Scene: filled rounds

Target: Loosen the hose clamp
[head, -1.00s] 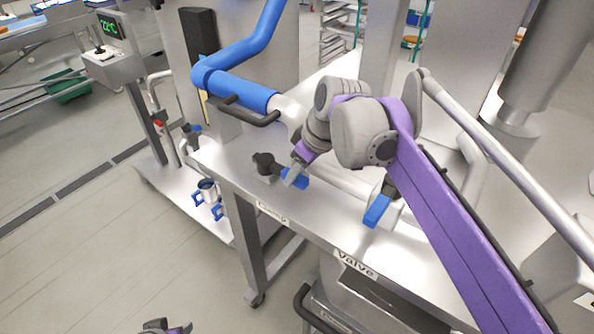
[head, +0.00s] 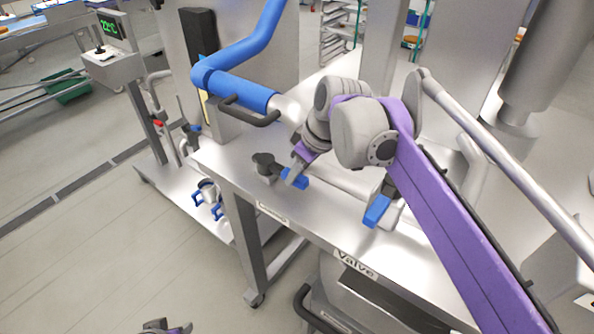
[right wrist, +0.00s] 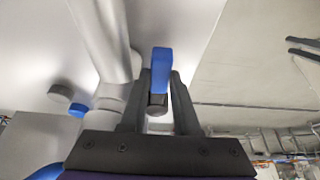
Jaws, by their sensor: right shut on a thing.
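My right gripper (head: 290,178) is shut on a blue-tipped lever (head: 296,179) on the steel table. In the right wrist view its two dark fingers (right wrist: 157,100) stand on either side of the blue handle (right wrist: 161,68). A thick blue hose (head: 240,50) comes down to a pale metal pipe end (head: 289,110). A dark looped handle (head: 250,112) sits at this joint; I cannot tell whether it is the hose clamp. A small grey and purple part at the bottom edge (head: 165,327) looks like my left gripper; its fingers cannot be made out.
A second blue lever (head: 377,211) stands near the front edge, above a "Valve" label (head: 355,264). Blue-handled fittings (head: 210,195) are on the lower cart.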

